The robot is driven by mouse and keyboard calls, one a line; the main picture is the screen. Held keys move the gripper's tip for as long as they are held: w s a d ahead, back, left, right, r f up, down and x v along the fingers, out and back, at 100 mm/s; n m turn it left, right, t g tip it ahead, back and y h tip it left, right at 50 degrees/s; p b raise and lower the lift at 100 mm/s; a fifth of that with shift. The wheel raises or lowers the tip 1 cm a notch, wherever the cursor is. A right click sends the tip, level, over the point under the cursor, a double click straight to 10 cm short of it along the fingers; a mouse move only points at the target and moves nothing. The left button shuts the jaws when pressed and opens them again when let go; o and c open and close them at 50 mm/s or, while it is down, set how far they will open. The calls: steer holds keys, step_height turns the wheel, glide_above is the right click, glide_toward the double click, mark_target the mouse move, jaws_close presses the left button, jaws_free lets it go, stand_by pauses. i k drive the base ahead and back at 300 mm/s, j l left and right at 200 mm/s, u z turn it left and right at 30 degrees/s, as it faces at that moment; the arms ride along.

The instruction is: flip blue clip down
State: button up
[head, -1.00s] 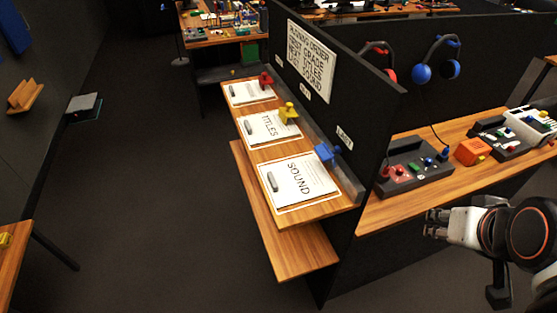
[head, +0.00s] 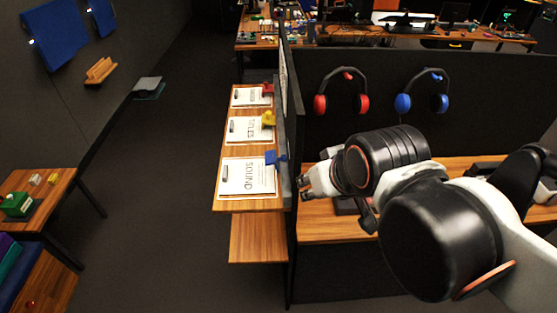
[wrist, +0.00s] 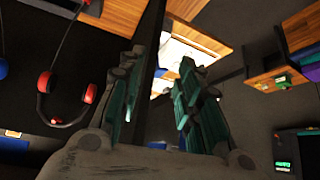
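The blue clip (head: 273,157) sits at the right edge of the narrow shelf, beside the paper marked SOUND (head: 247,177). The clip stands close to the dark partition. My gripper (head: 304,187) is just right of the partition, to the right of and a little lower in the picture than the clip. The wrist view shows its two fingers spread apart with nothing between them (wrist: 157,95). I cannot clearly make out the blue clip in the wrist view.
A yellow clip (head: 268,118) and a red clip (head: 267,88) stand farther along the shelf (head: 230,205). The partition (head: 291,230) rises between the shelf and my gripper. Red headphones (head: 320,104) and blue headphones (head: 403,103) hang on the back panel. Open floor lies left of the shelf.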

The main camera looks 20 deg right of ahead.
mark_target(270, 158)
steer(key=i+j, duration=0.15)
steer(key=j, duration=0.2)
steer(key=i+j, duration=0.15)
steer(key=j, duration=0.2)
steer(key=i+j, duration=0.15)
steer(key=j, duration=0.2)
steer(key=i+j, duration=0.2)
steer(key=j, duration=0.15)
